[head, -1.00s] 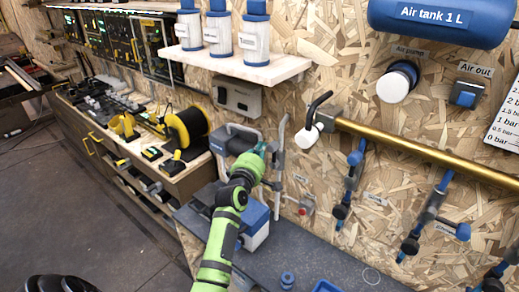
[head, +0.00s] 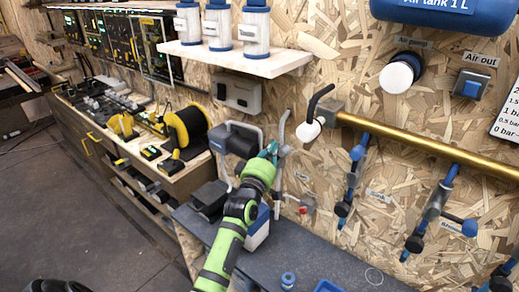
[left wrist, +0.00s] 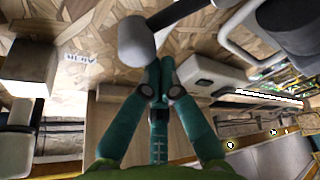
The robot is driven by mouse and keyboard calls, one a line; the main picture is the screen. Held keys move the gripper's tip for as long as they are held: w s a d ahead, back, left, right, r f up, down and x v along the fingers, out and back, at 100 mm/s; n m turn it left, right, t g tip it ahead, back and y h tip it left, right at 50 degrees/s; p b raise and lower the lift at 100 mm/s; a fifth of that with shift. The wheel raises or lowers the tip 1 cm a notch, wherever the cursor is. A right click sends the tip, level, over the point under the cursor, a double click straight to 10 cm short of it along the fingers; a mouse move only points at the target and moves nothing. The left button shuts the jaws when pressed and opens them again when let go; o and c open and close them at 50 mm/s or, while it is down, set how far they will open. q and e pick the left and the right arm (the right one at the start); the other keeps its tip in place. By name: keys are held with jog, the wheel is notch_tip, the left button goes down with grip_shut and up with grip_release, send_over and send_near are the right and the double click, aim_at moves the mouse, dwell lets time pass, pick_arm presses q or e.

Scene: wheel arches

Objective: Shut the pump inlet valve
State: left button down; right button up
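A valve with a bent black lever and a white knob (head: 309,131) sits at the left end of the brass pipe (head: 430,150) on the wall. I cannot read a label that names it as the pump inlet valve. My left gripper (head: 271,151) has teal fingers and is just left of and below the knob, apart from it in the head view. In the left wrist view the fingertips (left wrist: 160,77) meet with nothing visible between them. A pale round knob (left wrist: 137,42) on a dark lever shows just beyond the tips; contact is unclear. My right gripper is not visible.
Grey pipes (head: 281,165) and a dark pump body (head: 238,142) stand close around my left gripper. A shelf (head: 240,60) with filter canisters is above. Blue valves (head: 350,180) hang below the brass pipe. The grey bench (head: 325,270) holds a blue tray (head: 327,286).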

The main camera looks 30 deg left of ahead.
aim_at(283, 156)
pick_arm(q)
jog(key=d+m, duration=0.1)
jog(key=d+f+m+t+h+b, duration=0.1)
jog(key=m, duration=0.1)
jog(key=shift+s+m+b, duration=0.1)
jog(key=shift+m+b, duration=0.2)
jog(key=m, duration=0.1)
jog(key=d+f+m+h+b, duration=0.1)
jog(key=m, duration=0.1)
jog(key=shift+d+m+t+b, duration=0.2)
jog(key=shift+m+t+b, duration=0.1)
jog(key=shift+t, duration=0.1)
jog(key=shift+s+d+f+m+h+b, duration=0.1)
jog(key=shift+d+f+m+h+b, duration=0.45)
jog(key=shift+m, duration=0.8)
jog(key=shift+d+f+m+h+b, duration=0.2)
jog(key=shift+f+m+h+b, duration=0.25)
jog(key=shift+m+h, duration=0.6)
jog(key=shift+s+d+f+m+h+b, duration=0.1)
jog(key=shift+d+f+m+h+b, duration=0.35)
jog(key=shift+m, duration=1.15)
